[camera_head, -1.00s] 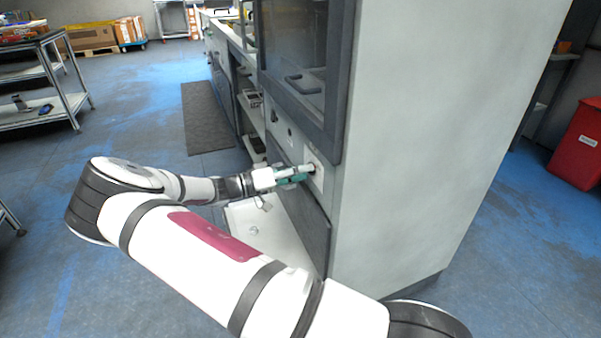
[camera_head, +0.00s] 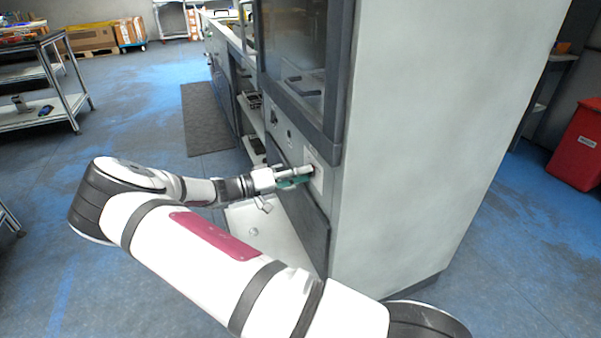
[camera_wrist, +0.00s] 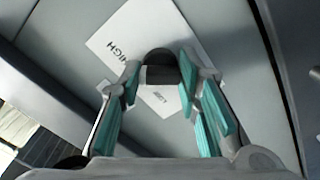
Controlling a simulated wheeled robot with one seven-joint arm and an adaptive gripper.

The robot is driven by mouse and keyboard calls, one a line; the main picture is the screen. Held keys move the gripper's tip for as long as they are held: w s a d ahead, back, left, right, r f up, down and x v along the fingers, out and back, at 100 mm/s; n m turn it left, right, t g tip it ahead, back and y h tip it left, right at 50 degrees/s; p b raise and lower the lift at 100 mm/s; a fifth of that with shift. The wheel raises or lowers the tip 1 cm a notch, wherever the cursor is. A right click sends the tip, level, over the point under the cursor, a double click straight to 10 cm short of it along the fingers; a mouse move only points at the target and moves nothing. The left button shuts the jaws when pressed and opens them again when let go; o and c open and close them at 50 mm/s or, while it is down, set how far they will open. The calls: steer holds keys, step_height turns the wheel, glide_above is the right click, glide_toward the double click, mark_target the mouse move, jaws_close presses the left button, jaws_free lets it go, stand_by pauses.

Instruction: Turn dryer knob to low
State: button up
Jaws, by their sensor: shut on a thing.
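The dryer (camera_head: 400,160) is a tall grey cabinet with a dark-framed glass door. Its dark knob (camera_wrist: 161,66) sits on a white label plate (camera_wrist: 118,40) in the wrist view. "HIGH" is printed to the left of the knob, and smaller text that seems to read "LOW" is below it. My gripper (camera_wrist: 158,80) has teal pads and is shut on the knob, with a fingertip at each side. In the head view my gripper (camera_head: 306,175) reaches the dryer's front panel, and its fingers hide the knob there. The knob's exact setting is hard to tell.
A long counter (camera_head: 225,50) with shelves stands beyond the dryer. A dark floor mat (camera_head: 205,118) lies beside it. A metal shelf cart (camera_head: 45,115) is at the left, and a red bin (camera_head: 578,145) is at the right. Blue floor between cart and counter is open.

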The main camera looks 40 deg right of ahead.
steer(key=shift+f+n+p, duration=0.1)
steer(key=shift+n+p, duration=1.65)
steer(key=shift+n, duration=6.45)
steer(key=o, duration=1.1)
steer(key=v, duration=1.2)
